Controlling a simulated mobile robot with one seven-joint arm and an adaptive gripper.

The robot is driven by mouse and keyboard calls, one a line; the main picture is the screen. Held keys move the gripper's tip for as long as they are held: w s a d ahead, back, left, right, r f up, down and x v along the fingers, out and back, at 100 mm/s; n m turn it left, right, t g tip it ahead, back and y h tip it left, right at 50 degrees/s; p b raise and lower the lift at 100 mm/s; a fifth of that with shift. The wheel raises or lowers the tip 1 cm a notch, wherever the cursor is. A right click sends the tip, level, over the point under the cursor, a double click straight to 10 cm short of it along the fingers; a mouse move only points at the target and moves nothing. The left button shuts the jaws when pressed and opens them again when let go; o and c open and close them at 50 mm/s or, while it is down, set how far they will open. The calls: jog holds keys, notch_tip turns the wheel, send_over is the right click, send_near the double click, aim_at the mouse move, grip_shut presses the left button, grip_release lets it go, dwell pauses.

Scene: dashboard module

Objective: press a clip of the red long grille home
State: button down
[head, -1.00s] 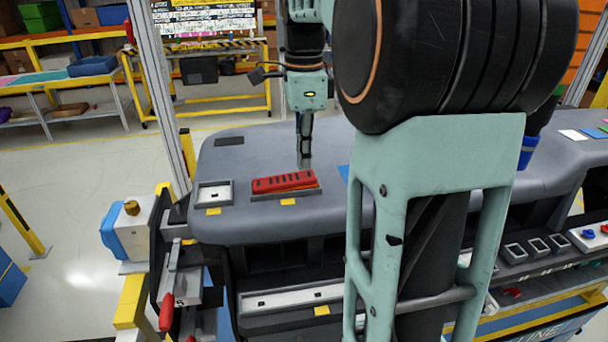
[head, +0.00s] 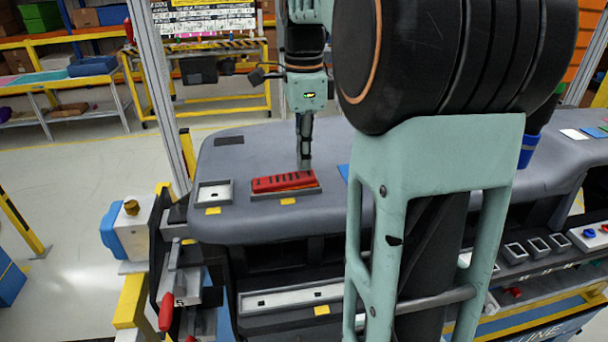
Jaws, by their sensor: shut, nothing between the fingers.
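The red long grille (head: 280,182) with its row of dark slots sits in a shallow seat on the grey dashboard top (head: 260,222). It looks slightly tilted, with a grey edge of the seat (head: 262,196) showing along its front. My gripper (head: 304,166) is shut and points straight down over the grille's right part, at its rear edge. Its tips look at or very near the grille; I cannot tell whether they touch. The clips are too small to make out.
A dark vent (head: 229,141) is at the back left. My arm covers the dashboard's middle. A blue piece (head: 343,172) shows right of the grille.

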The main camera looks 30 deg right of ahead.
jog(key=shift+s+f+b, duration=0.1)
jog(key=shift+f+b, duration=0.6)
jog(key=shift+f, duration=0.5)
dwell(0.4)
dwell(0.4)
notch_tip(320, 180, up, 8)
jog(key=p, duration=0.7)
jog(key=shift+r, duration=0.1)
